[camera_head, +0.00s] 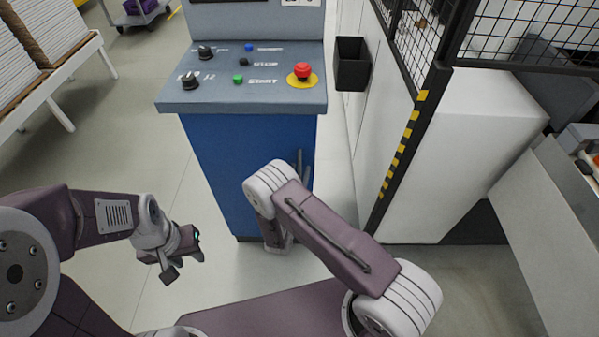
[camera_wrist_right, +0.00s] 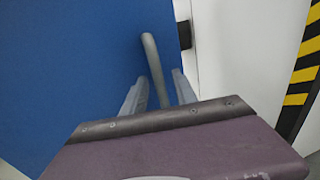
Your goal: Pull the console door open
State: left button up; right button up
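The blue console door (camera_head: 225,160) is on the front of the control console and looks closed. Its grey bar handle (camera_head: 299,168) is upright near the door's right edge, partly behind my right arm. In the right wrist view the handle (camera_wrist_right: 152,62) rises between the two fingers of my right gripper (camera_wrist_right: 158,92). The fingers stand apart on either side of it, with a visible gap on the right. In the head view my right arm hides this gripper. My left gripper (camera_head: 184,266) is empty, with its fingers apart, over the floor left of the console.
The console top (camera_head: 240,90) carries knobs, buttons and a red stop button (camera_head: 303,70). A black bin (camera_head: 352,64) hangs on the white wall at right. A mesh fence post with yellow-black stripes (camera_head: 399,160) stands further right.

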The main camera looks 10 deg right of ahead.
jog(key=shift+w, duration=0.15)
grip_shut()
dwell(1.4)
